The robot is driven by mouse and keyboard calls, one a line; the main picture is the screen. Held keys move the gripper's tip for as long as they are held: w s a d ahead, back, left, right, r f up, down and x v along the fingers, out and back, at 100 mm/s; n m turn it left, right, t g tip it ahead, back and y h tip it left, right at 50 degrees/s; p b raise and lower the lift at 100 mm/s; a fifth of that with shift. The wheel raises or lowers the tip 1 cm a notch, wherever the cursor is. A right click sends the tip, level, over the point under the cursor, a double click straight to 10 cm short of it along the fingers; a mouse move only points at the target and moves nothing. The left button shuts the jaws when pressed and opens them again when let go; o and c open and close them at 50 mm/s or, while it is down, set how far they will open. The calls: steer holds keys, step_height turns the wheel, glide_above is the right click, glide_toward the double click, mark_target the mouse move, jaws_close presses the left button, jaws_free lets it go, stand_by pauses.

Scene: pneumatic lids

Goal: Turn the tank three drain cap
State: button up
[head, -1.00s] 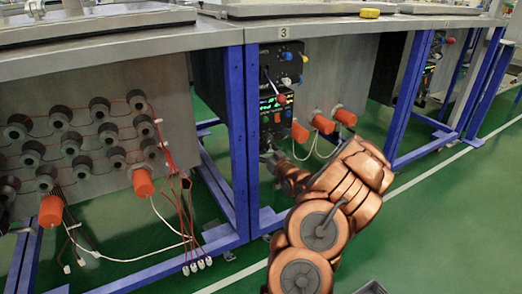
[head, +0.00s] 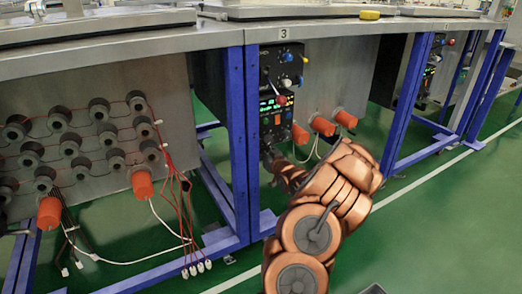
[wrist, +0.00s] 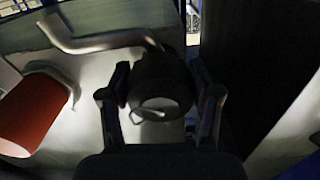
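In the wrist view a dark round cap (wrist: 160,88) with a pale loop on its lower face sits between the two fingers of my gripper (wrist: 160,80). One finger is at its left side and one at its right. Pale slivers show beside its lower part; contact at the fingertips is unclear. In the head view my gripper (head: 268,156) is low at the dark control panel (head: 275,100) under the bench marked 3 (head: 283,33), at the panel's lower end. The cap cannot be made out there.
Orange plugs (head: 322,125) with pale cables are right of my gripper; one orange cylinder (wrist: 38,115) is close on the left in the wrist view, below a bent pipe (wrist: 95,42). A blue bench leg (head: 236,140) stands left of it. The green floor (head: 430,230) at right is clear.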

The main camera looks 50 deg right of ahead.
steer(key=c, duration=0.5)
steer(key=m+p, duration=0.1)
steer(key=p, duration=0.2)
steer(key=shift+r, duration=0.3)
steer(key=shift+c, duration=0.2)
steer(key=shift+f+m+p, duration=0.15)
steer(key=shift+m+p, duration=0.35)
steer(key=shift+p, duration=0.65)
steer(key=shift+f, duration=0.1)
steer(key=o, duration=1.1)
steer(key=shift+o, duration=0.2)
steer(key=shift+s+a, duration=0.1)
